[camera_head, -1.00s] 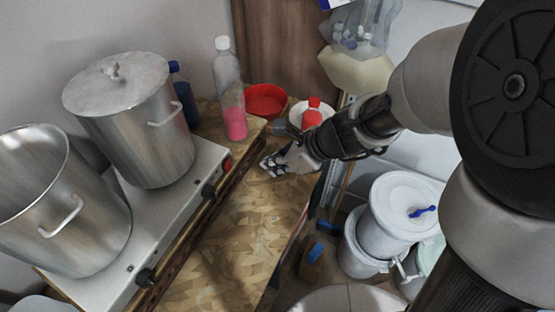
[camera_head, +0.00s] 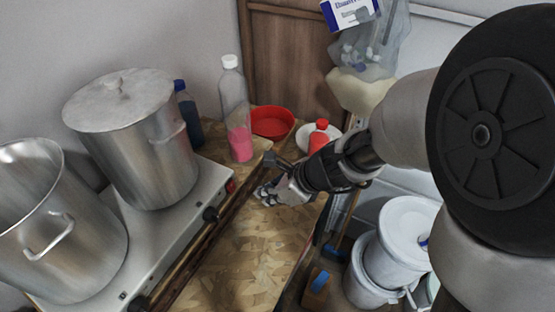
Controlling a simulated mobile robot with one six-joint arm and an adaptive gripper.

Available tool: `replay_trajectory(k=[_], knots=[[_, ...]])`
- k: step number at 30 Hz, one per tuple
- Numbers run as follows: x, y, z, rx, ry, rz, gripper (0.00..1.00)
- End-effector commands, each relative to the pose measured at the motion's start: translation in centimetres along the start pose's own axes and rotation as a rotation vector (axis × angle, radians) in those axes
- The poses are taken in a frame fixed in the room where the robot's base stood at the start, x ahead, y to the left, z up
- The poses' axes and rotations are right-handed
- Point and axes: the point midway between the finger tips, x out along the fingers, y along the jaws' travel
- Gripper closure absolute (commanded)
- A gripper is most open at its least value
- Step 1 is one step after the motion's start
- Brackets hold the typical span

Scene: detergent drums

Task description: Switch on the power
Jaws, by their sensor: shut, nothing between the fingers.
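A white hot plate (camera_head: 172,237) stands on the wooden worktop at the left. A small red switch (camera_head: 231,186) sits at the far end of its front panel, with a black knob (camera_head: 211,214) beside it and another black knob (camera_head: 138,303) nearer to me. Whether the switch is on or off cannot be told. My gripper (camera_head: 263,194) is shut and empty over the worktop, just right of the red switch. It points left toward the switch, with a small gap between them in the picture.
A lidded steel pot (camera_head: 140,150) and an open pot (camera_head: 65,245) stand on the hot plate. A bottle with pink liquid (camera_head: 236,115), a blue-capped bottle (camera_head: 187,113), a red bowl (camera_head: 272,122) and a red-capped bottle (camera_head: 319,138) stand behind. White buckets (camera_head: 402,240) stand at right.

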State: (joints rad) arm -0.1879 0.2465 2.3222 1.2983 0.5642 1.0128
Motion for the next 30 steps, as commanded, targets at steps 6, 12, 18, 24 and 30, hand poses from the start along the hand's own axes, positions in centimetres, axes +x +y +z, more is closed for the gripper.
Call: replay_trajectory(k=[6, 12, 18, 24, 30], knots=[[5.1, 0.1, -0.3, -0.001, 0.002, 0.003, 1.00], [6.7, 0.0, 2.1, -0.002, 0.000, 0.000, 1.00], [7.3, 0.0, 2.8, 0.000, 0.000, 0.000, 1.00], [7.4, 0.0, 2.8, 0.000, 0.000, -0.001, 1.00], [7.8, 0.0, 2.9, 0.000, 0.000, 0.000, 1.00]])
